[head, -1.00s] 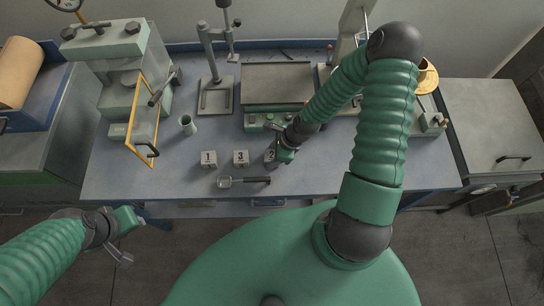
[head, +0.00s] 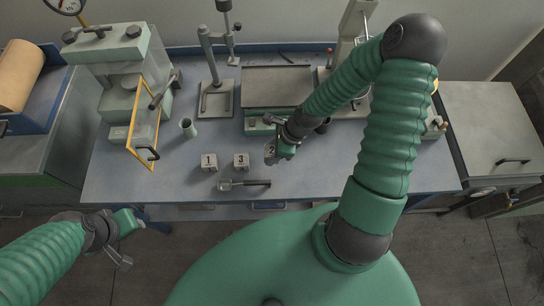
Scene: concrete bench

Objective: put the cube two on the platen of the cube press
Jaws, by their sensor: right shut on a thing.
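Cube two (head: 270,154) is a small grey cube, partly hidden by my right gripper. My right gripper (head: 273,153) is shut on it and appears to hold it just above the bench, right of cube three (head: 241,161). Cube one (head: 209,162) stands left of cube three. The cube press (head: 122,75) is the green machine at the back left, with a yellow-framed guard (head: 143,122) at its front. I cannot clearly make out its platen. My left gripper (head: 131,240) is off the bench's front left; its jaws are too small to judge.
A scoop (head: 245,184) lies in front of the cubes. A small cup (head: 188,128) stands between press and cubes. A stand (head: 215,95) and a flat grey-topped device (head: 277,87) are behind. Bare bench (head: 120,180) lies at the front left.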

